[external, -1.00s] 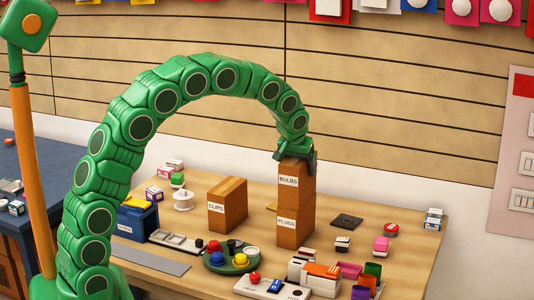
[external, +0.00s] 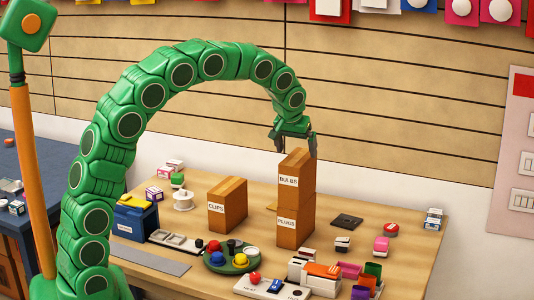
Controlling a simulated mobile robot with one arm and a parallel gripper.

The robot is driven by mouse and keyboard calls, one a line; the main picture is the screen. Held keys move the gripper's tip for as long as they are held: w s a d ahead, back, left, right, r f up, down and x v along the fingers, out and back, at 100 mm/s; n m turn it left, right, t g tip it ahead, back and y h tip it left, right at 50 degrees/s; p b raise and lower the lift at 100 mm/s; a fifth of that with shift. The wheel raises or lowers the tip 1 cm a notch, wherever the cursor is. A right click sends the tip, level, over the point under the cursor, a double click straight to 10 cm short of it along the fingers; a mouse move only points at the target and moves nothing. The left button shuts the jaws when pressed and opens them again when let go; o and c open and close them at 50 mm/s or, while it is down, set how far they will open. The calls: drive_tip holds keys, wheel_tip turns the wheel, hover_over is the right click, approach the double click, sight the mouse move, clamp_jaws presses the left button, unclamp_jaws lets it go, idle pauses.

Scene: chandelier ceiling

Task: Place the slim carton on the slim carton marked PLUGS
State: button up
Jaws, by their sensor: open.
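A slim brown carton marked BULBS (external: 297,178) stands upright on top of the slim brown carton marked PLUGS (external: 296,228). The two are stacked closely in line, and the upper one looks level. Another brown carton marked CLIPS (external: 227,205) stands on the table to their left. My gripper (external: 295,143) is open and empty just above the top of the BULBS carton, fingers pointing down. Whether a fingertip still overlaps the carton's upper edge is hard to tell.
On the wooden table (external: 400,270), a green round tray (external: 232,262) with coloured knobs sits in front of the cartons. A blue box (external: 136,219) stands at the left. A black flat plate (external: 346,221) and several small boxes lie to the right.

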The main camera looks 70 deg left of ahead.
drive_tip(key=v, duration=0.4)
drive_tip(key=shift+s+r, duration=0.1)
drive_tip(key=shift+r, duration=0.1)
drive_tip(key=shift+s+d, duration=0.2)
drive_tip(key=s+d+f+m+g+h, duration=0.1)
drive_tip(key=s+d, duration=0.6)
drive_tip(key=s, duration=0.9)
drive_tip(key=s+d+f+m+g+h, duration=0.1)
drive_tip(key=s+d+m, duration=0.4)
drive_tip(key=s, duration=1)
drive_tip(key=s+d+f+m+g+h, duration=0.1)
drive_tip(key=s+d+f+m+g, duration=0.2)
drive_tip(key=s+d, duration=0.6)
drive_tip(key=s+f, duration=0.1)
drive_tip(key=s, duration=0.6)
drive_tip(key=shift+s+f, duration=0.35)
